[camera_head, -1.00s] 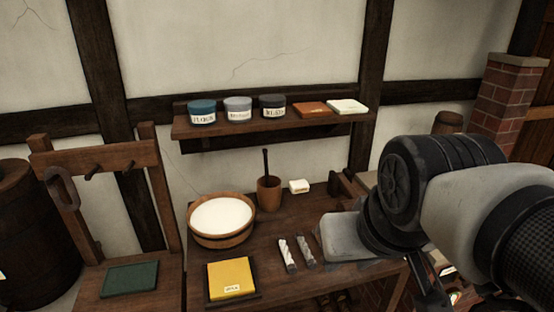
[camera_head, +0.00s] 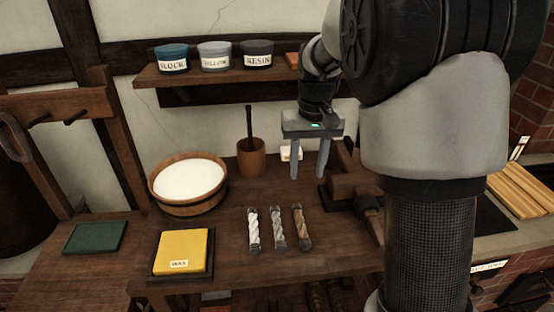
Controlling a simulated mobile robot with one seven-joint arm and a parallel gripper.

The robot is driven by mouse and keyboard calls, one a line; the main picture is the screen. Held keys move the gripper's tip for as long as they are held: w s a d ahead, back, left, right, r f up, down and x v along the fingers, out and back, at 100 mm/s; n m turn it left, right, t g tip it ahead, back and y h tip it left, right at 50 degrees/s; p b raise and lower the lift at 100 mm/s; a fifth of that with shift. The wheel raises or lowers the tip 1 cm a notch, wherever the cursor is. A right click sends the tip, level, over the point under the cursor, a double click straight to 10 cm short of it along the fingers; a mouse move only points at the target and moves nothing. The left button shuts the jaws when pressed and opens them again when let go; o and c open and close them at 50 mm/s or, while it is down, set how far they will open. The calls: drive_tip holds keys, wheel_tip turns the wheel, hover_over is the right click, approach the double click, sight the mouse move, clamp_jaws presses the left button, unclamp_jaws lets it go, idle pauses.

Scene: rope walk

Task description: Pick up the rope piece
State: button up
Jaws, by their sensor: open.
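Three short rope pieces with dark ends lie side by side on the dark wooden bench (camera_head: 340,262): a white rope piece (camera_head: 253,229), a grey rope piece (camera_head: 277,229) and a brown rope piece (camera_head: 301,227). My gripper (camera_head: 308,175) points down with its two fingers apart and nothing between them. In the picture it is above and slightly right of the brown piece, apart from all three. A small white block (camera_head: 290,153) is partly hidden behind the fingers.
A wooden bowl of white stuff (camera_head: 188,186), a brown cup with a stick (camera_head: 251,158) and a yellow wax block (camera_head: 182,250) stand to the left. A wooden clamp-like fixture (camera_head: 355,185) is right. A shelf with jars (camera_head: 215,55) is behind.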

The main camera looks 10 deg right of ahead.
wheel_tip(320, 180, down, 3)
drive_tip(key=w, duration=0.2)
drive_tip(key=b, duration=0.1)
hover_over(301, 222)
wheel_tip(301, 222, down, 11)
drive_tip(key=shift+w+d+f, duration=0.1)
drive_tip(key=shift+f+b, duration=0.4)
drive_tip(key=shift+f, duration=2.75)
clamp_jaws()
